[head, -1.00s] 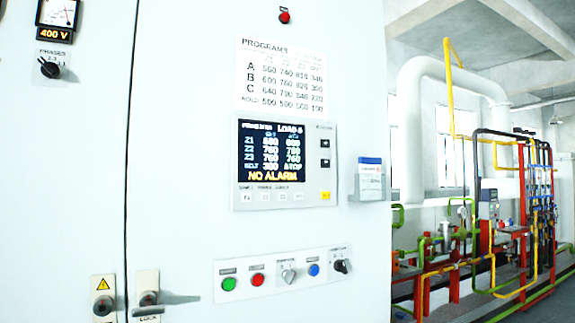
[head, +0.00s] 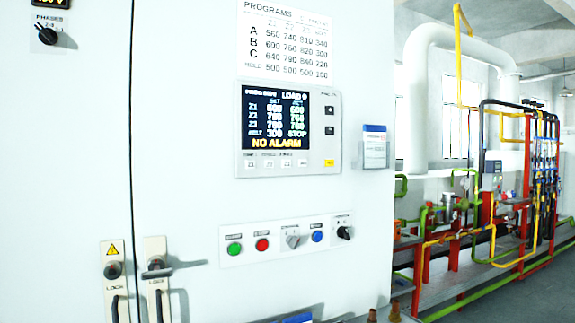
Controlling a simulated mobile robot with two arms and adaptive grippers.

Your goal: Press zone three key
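The control panel (head: 333,131) is on the front of a white cabinet. Its dark screen (head: 275,119) lists Z1, Z2, Z3 and belt rows, with NO ALARM in yellow. Under the screen is a row of small pale keys (head: 269,164). Their labels are too blurred to tell surely which is zone three; the third key (head: 286,164) is one of the row. A yellow key (head: 329,162) is at the lower right of the panel. Neither of my grippers is in view.
Below, a strip (head: 270,255) carries a green button (head: 234,248), a red button (head: 262,244), a blue button (head: 317,236) and two knobs. Door handles (head: 158,285) stick out at lower left. A card holder (head: 374,147) is right of the panel. Pipework (head: 490,190) stands further back.

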